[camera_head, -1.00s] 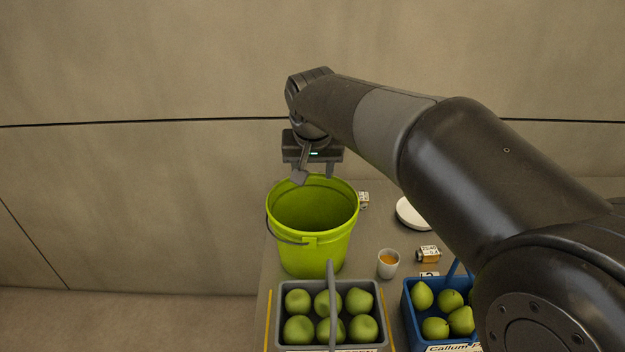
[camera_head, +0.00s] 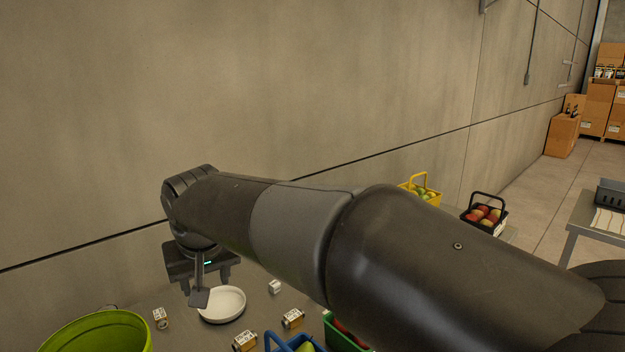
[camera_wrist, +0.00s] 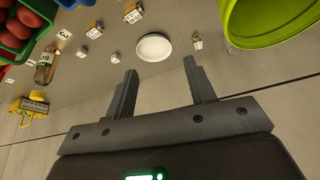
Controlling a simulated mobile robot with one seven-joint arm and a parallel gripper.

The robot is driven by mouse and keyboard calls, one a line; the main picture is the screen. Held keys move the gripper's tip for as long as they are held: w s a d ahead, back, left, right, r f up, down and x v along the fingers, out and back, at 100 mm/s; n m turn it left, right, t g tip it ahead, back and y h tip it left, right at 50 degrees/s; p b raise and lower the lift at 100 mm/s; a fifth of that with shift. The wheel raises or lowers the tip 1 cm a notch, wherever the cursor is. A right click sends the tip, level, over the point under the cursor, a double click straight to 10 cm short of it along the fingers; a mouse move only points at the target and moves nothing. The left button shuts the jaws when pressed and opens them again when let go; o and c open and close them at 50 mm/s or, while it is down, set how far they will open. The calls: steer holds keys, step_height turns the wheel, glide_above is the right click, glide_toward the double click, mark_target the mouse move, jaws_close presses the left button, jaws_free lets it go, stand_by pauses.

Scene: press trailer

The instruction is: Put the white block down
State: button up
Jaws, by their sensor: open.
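A small white block (camera_head: 275,286) rests on the grey table, just right of a round white dish (camera_head: 222,306) and towards the wall. It also shows in the wrist view (camera_wrist: 115,57), left of the dish and outside my fingers. My gripper (camera_head: 207,283) hangs above the table near the dish, pointing down. In the wrist view, my gripper's two fingers (camera_wrist: 160,68) are wide apart with nothing between them. The block is apart from the gripper.
A lime-green bucket (camera_head: 98,332) stands left of the gripper. Small labelled jars (camera_head: 293,318) are scattered around the dish. Blue (camera_head: 292,343) and green (camera_head: 345,335) fruit baskets stand at the front. The wall (camera_head: 120,130) runs close behind the table.

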steer(key=s+d+m+h, duration=0.1)
steer(key=s+d+m, duration=0.25)
steer(key=d, duration=1.95)
steer(key=s+d+f+m, duration=0.1)
steer(key=s+d+f, duration=0.2)
steer(key=s+d, duration=0.2)
steer(key=s+d+f+m+t+h, duration=0.1)
steer(key=s+d+f, duration=0.3)
steer(key=d, duration=0.4)
steer(key=shift+s+f+m, duration=0.3)
steer(key=shift+s+m, duration=0.15)
steer(key=shift+s, duration=0.45)
stand_by(3.5)
